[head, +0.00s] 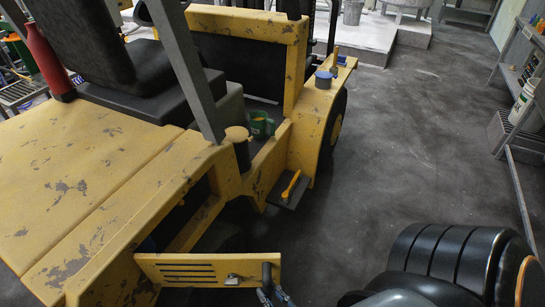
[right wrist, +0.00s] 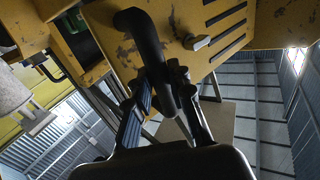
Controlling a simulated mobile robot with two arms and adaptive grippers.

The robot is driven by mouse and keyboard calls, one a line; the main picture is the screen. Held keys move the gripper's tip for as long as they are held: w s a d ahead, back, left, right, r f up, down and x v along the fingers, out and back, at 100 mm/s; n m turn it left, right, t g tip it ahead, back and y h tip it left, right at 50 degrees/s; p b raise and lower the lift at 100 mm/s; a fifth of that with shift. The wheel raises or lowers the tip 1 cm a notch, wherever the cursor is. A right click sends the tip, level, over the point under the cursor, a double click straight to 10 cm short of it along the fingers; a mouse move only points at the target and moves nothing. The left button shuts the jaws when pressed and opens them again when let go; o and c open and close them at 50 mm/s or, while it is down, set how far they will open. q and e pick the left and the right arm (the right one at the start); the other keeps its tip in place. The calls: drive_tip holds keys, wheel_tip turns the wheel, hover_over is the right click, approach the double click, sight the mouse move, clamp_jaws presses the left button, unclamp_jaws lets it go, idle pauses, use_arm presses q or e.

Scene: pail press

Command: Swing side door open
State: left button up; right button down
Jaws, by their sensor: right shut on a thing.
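The side door (head: 205,266) is a worn yellow panel with dark slots and a small light latch, low on the forklift's side. It stands out at an angle from the yellow body, with a dark space behind it. Its black bar handle (head: 267,273) is near the outer edge. My right gripper (head: 272,297) is at that handle, partly cut off by the lower edge. In the right wrist view the door (right wrist: 181,12) is above and the gripper (right wrist: 170,85) is shut on the handle (right wrist: 137,30). My left gripper is not in view.
The yellow forklift (head: 90,165) fills the left. A small dark step (head: 287,193) with an orange-handled tool juts from its side. A green cup (head: 262,127) sits in the cab. The grey floor (head: 410,140) to the right is clear up to a shelf rack (head: 516,135).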

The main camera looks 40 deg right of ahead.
drive_tip(key=s+a, duration=0.2)
drive_tip(key=a, duration=0.1)
drive_tip(key=s+a, duration=0.1)
drive_tip(key=shift+a+r, duration=0.1)
drive_tip(key=shift+a, duration=0.1)
drive_tip(key=c, duration=1.1)
unclamp_jaws()
drive_tip(key=shift+d, duration=0.1)
drive_tip(key=shift+s, duration=0.15)
drive_tip(key=s, duration=1.2)
drive_tip(key=shift+a, duration=0.4)
drive_tip(key=shift+w, duration=0.1)
